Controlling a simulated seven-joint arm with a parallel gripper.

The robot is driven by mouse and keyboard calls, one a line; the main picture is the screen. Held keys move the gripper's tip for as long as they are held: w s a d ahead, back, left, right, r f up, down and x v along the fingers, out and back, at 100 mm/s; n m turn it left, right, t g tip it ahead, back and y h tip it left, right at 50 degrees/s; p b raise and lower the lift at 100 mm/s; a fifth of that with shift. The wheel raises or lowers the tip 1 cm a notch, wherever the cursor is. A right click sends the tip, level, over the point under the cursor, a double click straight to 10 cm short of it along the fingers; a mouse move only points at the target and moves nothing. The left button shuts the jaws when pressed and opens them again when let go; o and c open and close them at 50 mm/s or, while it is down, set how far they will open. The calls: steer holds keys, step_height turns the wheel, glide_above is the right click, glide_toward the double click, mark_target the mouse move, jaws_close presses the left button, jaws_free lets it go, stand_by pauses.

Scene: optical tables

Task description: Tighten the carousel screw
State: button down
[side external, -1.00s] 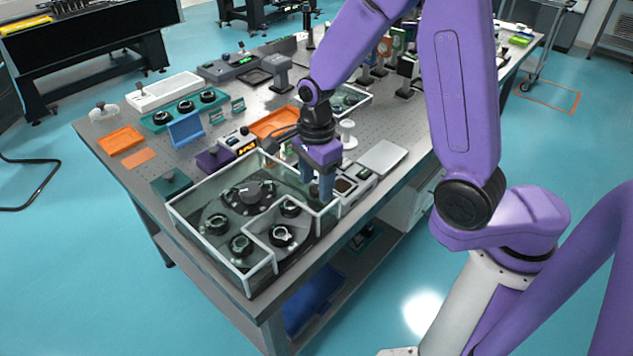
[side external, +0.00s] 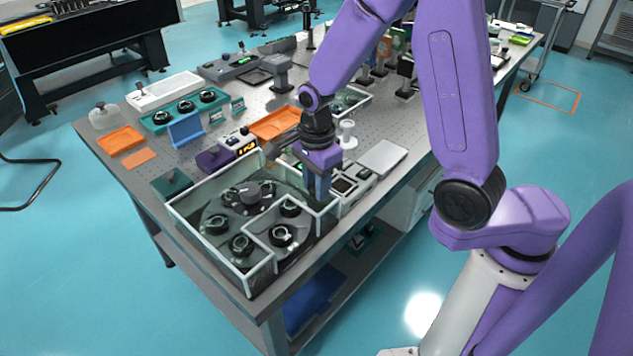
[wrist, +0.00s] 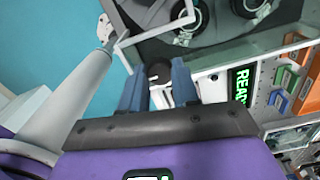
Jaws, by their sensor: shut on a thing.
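The carousel (side external: 216,205) is a dark round plate with several black ring mounts, inside a clear-walled enclosure (side external: 208,258). A grey knob (side external: 250,193) stands at its middle. In the wrist view my gripper (wrist: 158,85) is shut on a small dark round-topped piece (wrist: 158,71), which sits between the two blue fingers. I cannot tell for sure whether this piece is the carousel screw. Its lower part is hidden.
The enclosure's walls stand close to my fingers. A device with a green lit readout (wrist: 241,84) is beside them. A pale flat plate (side external: 382,157) and a white spool (side external: 347,135) stand nearby. Orange trays (side external: 275,124) lie behind.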

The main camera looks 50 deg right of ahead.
steer(key=n, duration=0.8)
steer(key=shift+n, duration=0.4)
steer(key=n, duration=0.3)
steer(key=shift+n, duration=0.4)
steer(key=n, duration=1.2)
steer(key=shift+n, duration=0.3)
steer(key=n, duration=0.4)
steer(key=shift+a+n, duration=0.1)
steer(key=shift+n, duration=1.9)
